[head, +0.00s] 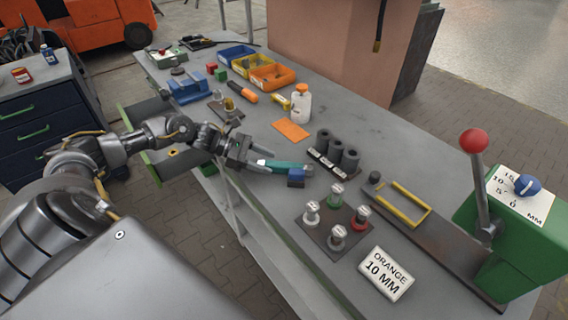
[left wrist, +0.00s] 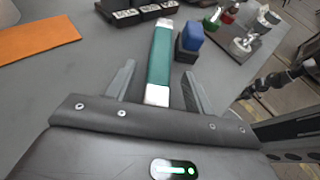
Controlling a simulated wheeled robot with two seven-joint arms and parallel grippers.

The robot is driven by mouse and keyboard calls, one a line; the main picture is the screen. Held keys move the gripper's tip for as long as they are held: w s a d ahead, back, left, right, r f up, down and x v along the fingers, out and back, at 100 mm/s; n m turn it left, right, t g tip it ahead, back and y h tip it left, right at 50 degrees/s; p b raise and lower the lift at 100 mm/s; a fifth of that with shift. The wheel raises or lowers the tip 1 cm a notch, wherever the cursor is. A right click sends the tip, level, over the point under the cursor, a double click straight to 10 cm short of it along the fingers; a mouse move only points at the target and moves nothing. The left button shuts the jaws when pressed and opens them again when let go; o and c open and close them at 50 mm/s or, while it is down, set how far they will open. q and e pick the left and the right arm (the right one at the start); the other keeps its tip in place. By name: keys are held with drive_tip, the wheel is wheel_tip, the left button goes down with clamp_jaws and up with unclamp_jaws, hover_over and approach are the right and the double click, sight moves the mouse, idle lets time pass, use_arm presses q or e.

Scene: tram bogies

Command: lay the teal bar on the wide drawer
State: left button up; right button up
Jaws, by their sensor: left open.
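The teal bar (head: 287,167) with silver ends lies on the grey bench, beside a small blue block (head: 296,177). My left gripper (head: 256,165) is open at the bar's near end. In the left wrist view the bar (left wrist: 161,62) points away from me, its near silver end between the two open fingers (left wrist: 158,85), with a gap on each side. Pulled-out drawers (head: 146,112) with green edges show at the bench's left side, partly behind my left arm; I cannot tell which is the wide one. Part of my right arm (left wrist: 276,80) shows at the right of the wrist view.
Black cylinders (head: 335,150) in a rack and a plate of colored-top knobs (head: 335,222) stand close right of the bar. An orange sheet (head: 291,130), a white bottle (head: 301,103) and small bins (head: 271,77) lie farther back. A green lever machine (head: 510,235) stands at right.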

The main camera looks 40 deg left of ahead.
sight(273, 163)
use_arm(q)
drive_tip(key=shift+p+x, duration=0.3)
drive_tip(key=shift+x, duration=0.85)
drive_tip(key=shift+w+d, duration=0.15)
drive_tip(key=shift+d, duration=0.05)
use_arm(e)
drive_tip(key=shift+s+r, duration=0.25)
drive_tip(key=shift+r, duration=0.55)
use_arm(q)
drive_tip(key=shift+c, duration=0.4)
clamp_jaws()
wheel_tip(273, 163, up, 9)
drive_tip(key=b, duration=0.3)
drive_tip(key=shift+f, duration=0.1)
drive_tip(key=shift+r, duration=0.6)
use_arm(e)
wheel_tip(273, 163, down, 3)
drive_tip(key=shift+f, duration=0.15)
